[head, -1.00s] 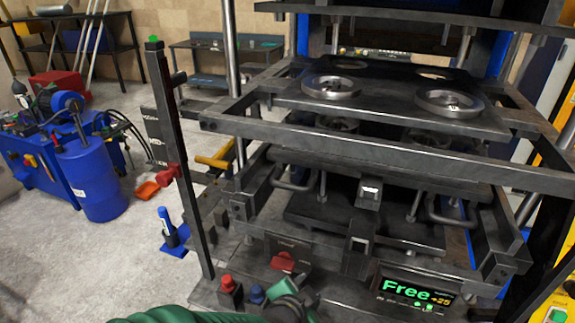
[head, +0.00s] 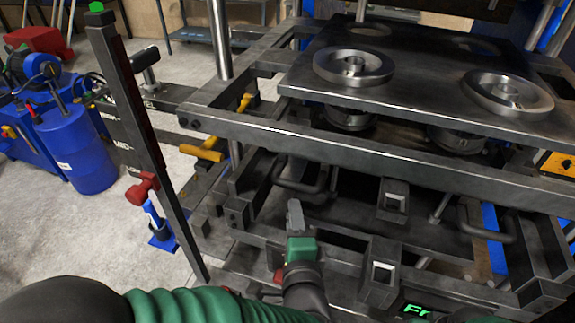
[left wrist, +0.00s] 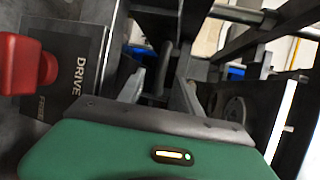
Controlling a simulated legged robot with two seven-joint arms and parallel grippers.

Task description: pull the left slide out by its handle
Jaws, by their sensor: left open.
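The left slide's handle (head: 300,180) is a dark curved bar at the left of the press's lower level. My left gripper (head: 296,212), with a green body and grey fingers, is just below and in front of it. In the left wrist view my left gripper (left wrist: 162,92) is open and empty. The handle (left wrist: 164,66) shows there as a dark upright bar, in line with the gap between the fingers. How far beyond the fingertips it lies is hard to tell. My right gripper is not in view.
A matching handle (head: 487,232) is at the right of the press. Yellow levers (head: 202,152) stick out from the frame's left side. A red knob (left wrist: 28,65) is close by in the wrist view.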

